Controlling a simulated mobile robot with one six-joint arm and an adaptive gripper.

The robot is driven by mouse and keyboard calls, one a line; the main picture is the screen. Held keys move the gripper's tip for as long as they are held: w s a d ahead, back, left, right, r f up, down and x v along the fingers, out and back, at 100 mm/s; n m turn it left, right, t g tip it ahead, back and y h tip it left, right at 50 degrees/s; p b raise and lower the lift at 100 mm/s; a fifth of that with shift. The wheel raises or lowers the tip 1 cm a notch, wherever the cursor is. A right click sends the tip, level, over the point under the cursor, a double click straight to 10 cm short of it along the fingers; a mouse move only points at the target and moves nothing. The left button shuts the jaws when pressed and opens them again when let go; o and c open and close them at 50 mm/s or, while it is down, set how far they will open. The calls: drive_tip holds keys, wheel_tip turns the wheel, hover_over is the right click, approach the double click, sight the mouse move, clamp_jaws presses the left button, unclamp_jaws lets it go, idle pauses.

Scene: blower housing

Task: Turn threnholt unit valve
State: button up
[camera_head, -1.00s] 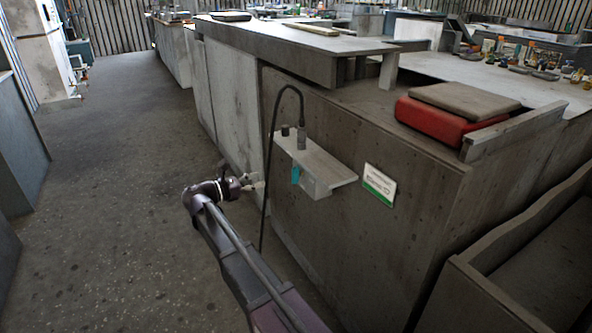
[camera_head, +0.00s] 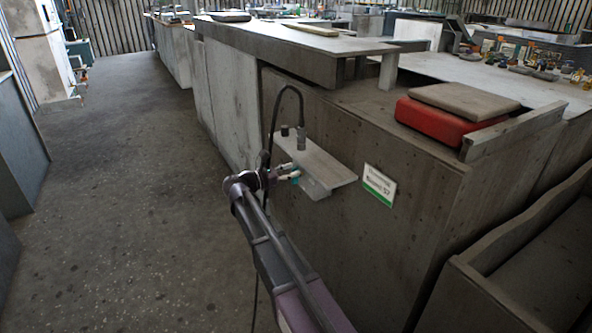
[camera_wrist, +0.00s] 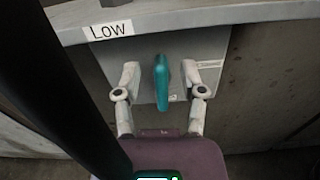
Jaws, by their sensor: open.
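The valve's teal handle (camera_wrist: 161,82) stands upright on a grey plate (camera_wrist: 209,57) under a shelf in the wrist view. My gripper (camera_wrist: 163,77) is open, with one finger on each side of the handle and a visible gap on both sides. In the head view my gripper (camera_head: 290,172) is at the left front of the small grey shelf unit (camera_head: 328,172). The gripper and arm hide most of the handle there. A white label reading "LOW" (camera_wrist: 108,30) is on the shelf edge, up and left of the handle.
A green and white sign (camera_head: 379,185) is on the cabinet side, right of the unit. A black hose (camera_head: 275,115) arches above the unit. A red box (camera_head: 448,120) sits on the counter. Open floor (camera_head: 120,190) lies to the left.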

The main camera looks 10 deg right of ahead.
drive_tip(key=shift+x, duration=0.85)
